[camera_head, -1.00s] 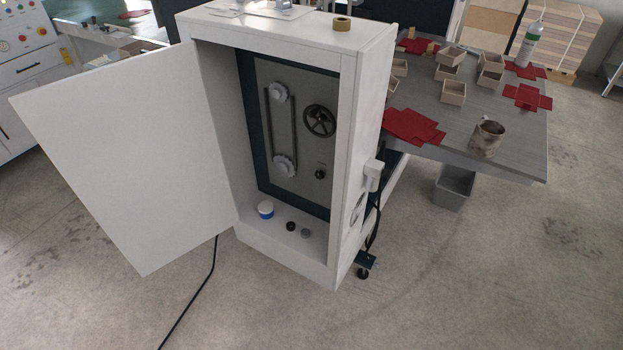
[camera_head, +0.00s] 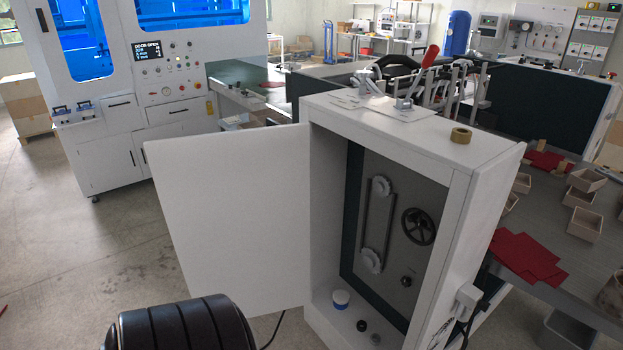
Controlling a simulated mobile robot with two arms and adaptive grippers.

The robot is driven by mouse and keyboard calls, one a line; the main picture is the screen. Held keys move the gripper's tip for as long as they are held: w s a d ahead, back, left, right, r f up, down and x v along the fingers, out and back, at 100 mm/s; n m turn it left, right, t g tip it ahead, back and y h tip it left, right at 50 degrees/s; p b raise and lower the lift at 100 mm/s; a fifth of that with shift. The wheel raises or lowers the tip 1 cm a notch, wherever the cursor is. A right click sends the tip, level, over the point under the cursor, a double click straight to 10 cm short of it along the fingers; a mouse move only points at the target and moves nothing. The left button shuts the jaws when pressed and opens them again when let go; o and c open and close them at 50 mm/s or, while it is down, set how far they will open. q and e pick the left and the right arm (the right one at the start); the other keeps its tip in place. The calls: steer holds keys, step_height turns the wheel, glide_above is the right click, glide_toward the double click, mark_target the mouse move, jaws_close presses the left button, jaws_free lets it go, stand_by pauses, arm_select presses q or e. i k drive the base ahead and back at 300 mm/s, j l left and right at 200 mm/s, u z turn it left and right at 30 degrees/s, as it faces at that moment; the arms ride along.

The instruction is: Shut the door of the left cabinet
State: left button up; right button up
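The white cabinet (camera_head: 467,217) stands right of centre in the head view with its front open. Its white door (camera_head: 235,215) is hinged on the cabinet's left side and swung wide out to the left. A dark, rounded, ribbed part, likely of my own arm, shows at the bottom left, in front of the door's lower edge. Neither gripper is in view.
A grey table (camera_head: 520,275) with red sheets (camera_head: 528,256) and small boxes stands close on the right. A large white machine (camera_head: 160,100) stands behind at the left. The floor left of the door is clear.

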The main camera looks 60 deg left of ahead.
mark_target(236, 205)
steer(key=i+j+z, duration=0.1)
steer(key=j+z, duration=0.4)
steer(key=z, duration=0.15)
steer(key=j+u, duration=0.45)
steer(key=j, duration=0.25)
steer(key=j+u, duration=0.45)
steer(key=j, duration=0.25)
steer(key=k+j+u, duration=0.2)
steer(key=j, duration=0.9)
steer(key=j+u, duration=0.2)
steer(key=j, duration=0.85)
steer(key=j+z, duration=1)
steer(key=k+j+z, duration=0.15)
steer(key=j+z, duration=0.15)
steer(key=z, duration=0.2)
